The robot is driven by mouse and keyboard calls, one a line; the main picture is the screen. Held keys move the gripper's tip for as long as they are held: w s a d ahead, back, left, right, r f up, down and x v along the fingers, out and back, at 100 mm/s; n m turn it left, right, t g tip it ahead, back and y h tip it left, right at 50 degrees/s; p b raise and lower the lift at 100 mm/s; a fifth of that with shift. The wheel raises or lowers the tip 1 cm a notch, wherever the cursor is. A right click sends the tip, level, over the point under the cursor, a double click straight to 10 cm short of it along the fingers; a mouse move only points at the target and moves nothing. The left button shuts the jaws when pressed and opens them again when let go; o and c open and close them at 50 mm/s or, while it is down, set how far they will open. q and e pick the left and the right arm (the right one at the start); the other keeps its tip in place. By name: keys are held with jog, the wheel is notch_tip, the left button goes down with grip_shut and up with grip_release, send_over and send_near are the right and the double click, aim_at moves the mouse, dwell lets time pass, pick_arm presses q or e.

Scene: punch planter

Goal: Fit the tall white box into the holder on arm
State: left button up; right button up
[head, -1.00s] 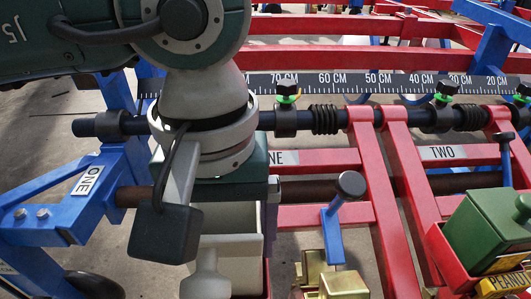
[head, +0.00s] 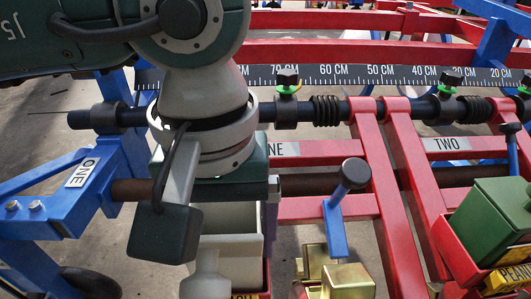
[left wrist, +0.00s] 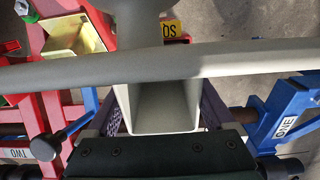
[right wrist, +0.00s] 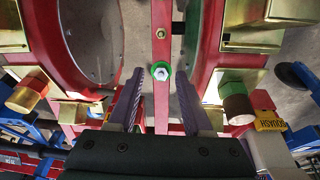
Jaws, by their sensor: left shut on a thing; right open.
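The tall white box (head: 228,245) is under my left gripper in the head view, upright and open at the top. In the left wrist view the box (left wrist: 162,110) sits between the two purple fingers of my left gripper (left wrist: 165,112), which is shut on it. Below the box at the bottom edge, a red part with a yellow label (head: 245,296) shows; most of it is hidden, and I cannot tell whether the box touches it. My right gripper (right wrist: 160,98) is open and empty, seen only in its wrist view, above red planter parts.
A green box (head: 490,220) stands in a red holder (head: 455,252) at the right. A black bar (head: 222,112) crosses behind.

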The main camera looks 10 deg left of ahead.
pick_arm(q)
jog(key=shift+f+b, duration=0.4)
jog(key=shift+f, duration=0.05)
jog(key=o, duration=1.3)
notch_tip(320, 180, up, 10)
jog(key=p, duration=0.5)
